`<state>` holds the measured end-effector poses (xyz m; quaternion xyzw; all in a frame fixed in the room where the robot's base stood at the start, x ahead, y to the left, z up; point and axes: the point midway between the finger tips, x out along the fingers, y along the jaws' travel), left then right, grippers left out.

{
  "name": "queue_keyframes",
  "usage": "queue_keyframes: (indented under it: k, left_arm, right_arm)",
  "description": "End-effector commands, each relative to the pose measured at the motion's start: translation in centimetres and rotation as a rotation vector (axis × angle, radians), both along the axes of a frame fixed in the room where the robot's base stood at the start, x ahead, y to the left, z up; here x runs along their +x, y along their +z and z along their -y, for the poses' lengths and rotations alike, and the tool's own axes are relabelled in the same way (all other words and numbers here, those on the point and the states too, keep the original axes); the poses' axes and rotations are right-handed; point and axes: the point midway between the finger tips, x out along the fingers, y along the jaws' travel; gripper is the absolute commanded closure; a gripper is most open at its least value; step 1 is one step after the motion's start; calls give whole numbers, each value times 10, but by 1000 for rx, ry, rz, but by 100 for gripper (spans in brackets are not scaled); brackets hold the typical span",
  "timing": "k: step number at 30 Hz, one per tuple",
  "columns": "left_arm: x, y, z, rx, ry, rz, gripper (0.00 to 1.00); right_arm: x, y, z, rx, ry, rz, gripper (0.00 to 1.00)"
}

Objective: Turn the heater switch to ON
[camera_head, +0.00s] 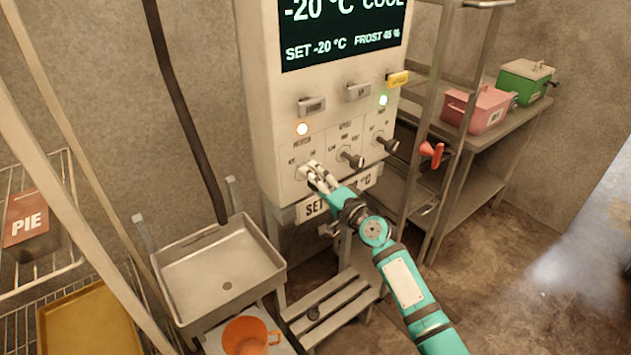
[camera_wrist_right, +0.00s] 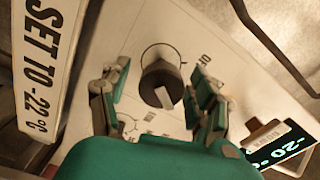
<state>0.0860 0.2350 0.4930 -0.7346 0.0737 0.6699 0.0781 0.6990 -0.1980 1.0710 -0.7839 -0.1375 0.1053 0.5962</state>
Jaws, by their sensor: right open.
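The control panel (camera_head: 262,100) stands upright, with three knobs in a row under its display. In the right wrist view the heater switch (camera_wrist_right: 158,82) is a round dark knob with a pale pointer mark. It sits between the two open fingers of my right gripper (camera_wrist_right: 158,100), with gaps visible on both sides. Its nearby lettering is too small to read surely. My left gripper is not in view.
The other two knobs, the middle one (camera_head: 350,158) and right one (camera_head: 387,144), stick out close by. A "SET TO -22 °C" plate (camera_wrist_right: 43,60) is below the knobs. A sink (camera_head: 220,270), an orange mug (camera_head: 248,336) and a steel rack (camera_head: 450,150) flank the panel.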

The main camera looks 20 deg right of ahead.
Motion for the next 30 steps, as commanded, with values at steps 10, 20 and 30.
queue_keyframes:
  k: [10,20,30]
  left_arm:
    - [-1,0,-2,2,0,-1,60]
    - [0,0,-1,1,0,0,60]
    - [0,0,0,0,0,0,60]
  right_arm:
    - [-20,-1,8,-2,-1,0,38]
    - [-86,-1,31,-4,0,-2,38]
    - [-113,0,41,0,0,0,38]
